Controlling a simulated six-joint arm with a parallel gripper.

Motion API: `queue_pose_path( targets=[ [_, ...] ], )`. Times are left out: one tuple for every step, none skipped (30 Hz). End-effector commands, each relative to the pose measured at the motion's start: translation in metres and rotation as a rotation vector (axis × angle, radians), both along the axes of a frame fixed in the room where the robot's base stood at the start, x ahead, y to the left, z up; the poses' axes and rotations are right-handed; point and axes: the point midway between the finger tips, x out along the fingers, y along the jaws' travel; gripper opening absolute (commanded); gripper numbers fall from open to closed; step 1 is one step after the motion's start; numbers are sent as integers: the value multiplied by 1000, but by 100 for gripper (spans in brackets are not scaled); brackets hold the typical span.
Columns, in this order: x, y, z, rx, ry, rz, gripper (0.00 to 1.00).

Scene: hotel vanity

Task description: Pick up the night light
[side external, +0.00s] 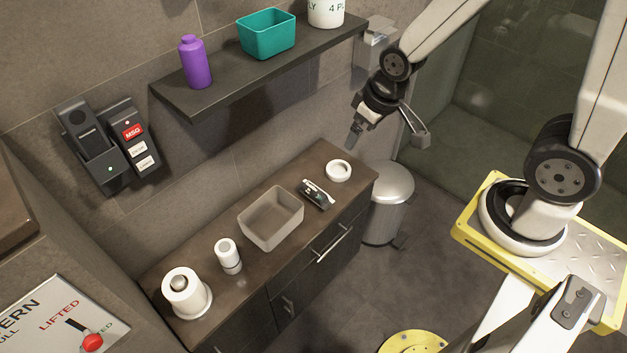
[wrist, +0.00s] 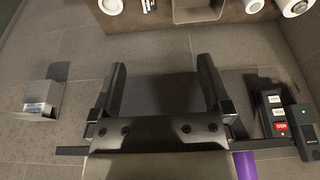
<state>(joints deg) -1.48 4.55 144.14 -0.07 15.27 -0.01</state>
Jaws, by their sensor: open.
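My gripper (side external: 356,131) is open and empty, high above the far right end of the vanity counter. In the wrist view its two fingers (wrist: 162,75) stand wide apart with only wall between them. I cannot tell for certain which object is the night light. A small white cylinder (side external: 228,254) stands upright on the counter, left of a translucent bin; it also shows at the wrist view's top edge (wrist: 253,5). A larger white round piece with a grey dome in its middle (side external: 186,294) stands at the counter's near left end; it is partly cut off in the wrist view (wrist: 293,7).
The counter (side external: 172,262) also holds the translucent bin (side external: 270,219), a dark item with a white top (side external: 317,194) and a white ring (side external: 339,171). A shelf (side external: 190,108) above carries a purple bottle (side external: 195,62), teal bin (side external: 267,35) and white container (side external: 326,12). A wall phone (side external: 92,140) hangs left.

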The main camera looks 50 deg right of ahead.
Motion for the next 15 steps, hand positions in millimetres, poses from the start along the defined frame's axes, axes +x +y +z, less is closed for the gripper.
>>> queue_pose_path(
  targets=[
    [8, 4, -5, 0, -11, 11, 100],
    [13, 6, -7, 0, -22, 19, 100],
    [21, 9, -11, 1, -38, 28, 100],
    [26, 12, -14, 2, -50, 35, 100],
    [32, 14, -17, 2, -64, 43, 100],
    [40, 19, -21, 3, -81, 54, 100],
    [47, 22, -25, 4, -96, 63, 100],
    [52, 25, -28, 5, -110, 70, 100],
    [60, 30, -33, 6, -128, 81, 100],
    [66, 33, -37, 8, -143, 90, 100],
    [71, 37, -41, 10, -157, 97, 100],
    [79, 42, -46, 11, -176, 108, 100],
    [84, 45, -50, 13, -190, 117, 100],
    [89, 49, -55, 15, -203, 125, 100],
    [95, 54, -60, 18, -222, 136, 100]
  ],
)
